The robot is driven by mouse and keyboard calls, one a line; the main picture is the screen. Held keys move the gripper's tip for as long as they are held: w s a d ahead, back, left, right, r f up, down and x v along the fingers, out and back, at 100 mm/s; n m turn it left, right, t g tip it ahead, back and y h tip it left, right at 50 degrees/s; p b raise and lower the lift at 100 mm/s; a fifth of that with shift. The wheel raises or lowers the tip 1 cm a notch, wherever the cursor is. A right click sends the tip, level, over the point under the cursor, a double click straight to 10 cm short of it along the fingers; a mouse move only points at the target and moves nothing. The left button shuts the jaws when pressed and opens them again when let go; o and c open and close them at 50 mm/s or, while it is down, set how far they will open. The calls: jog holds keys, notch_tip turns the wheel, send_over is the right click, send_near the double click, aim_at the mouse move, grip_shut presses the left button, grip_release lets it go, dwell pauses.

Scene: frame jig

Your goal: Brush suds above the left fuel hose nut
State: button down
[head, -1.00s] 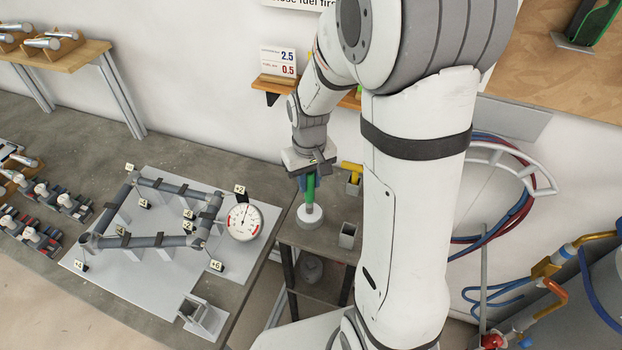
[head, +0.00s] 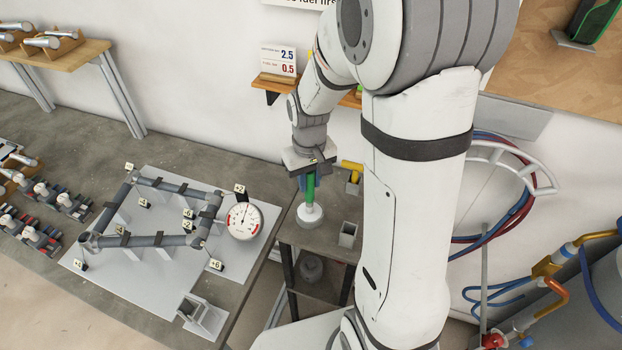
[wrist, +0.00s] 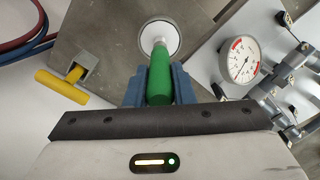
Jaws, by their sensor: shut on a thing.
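My gripper (head: 308,174) is shut on the green handle of a brush (head: 310,188), which points down. In the wrist view the green handle (wrist: 160,78) sits between the blue jaws. The brush's lower end is at the mouth of a round white pot (head: 311,217), also seen in the wrist view (wrist: 147,30); I cannot tell how deep it reaches. Fittings and valves (head: 545,268) with blue and orange parts are at the far right. I cannot make out which is the left fuel hose nut, and no suds are visible there.
A yellow-handled tool (head: 352,167) stands in a holder beside the pot, with a grey square cup (head: 347,235) near it. A pipe frame with a dial gauge (head: 244,221) is on the left bench. Red and blue hoses (head: 520,205) hang on a wall rack at right.

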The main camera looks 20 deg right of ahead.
dwell(0.4)
jog(key=shift+r+p, duration=2.5)
jog(key=shift+r, duration=1)
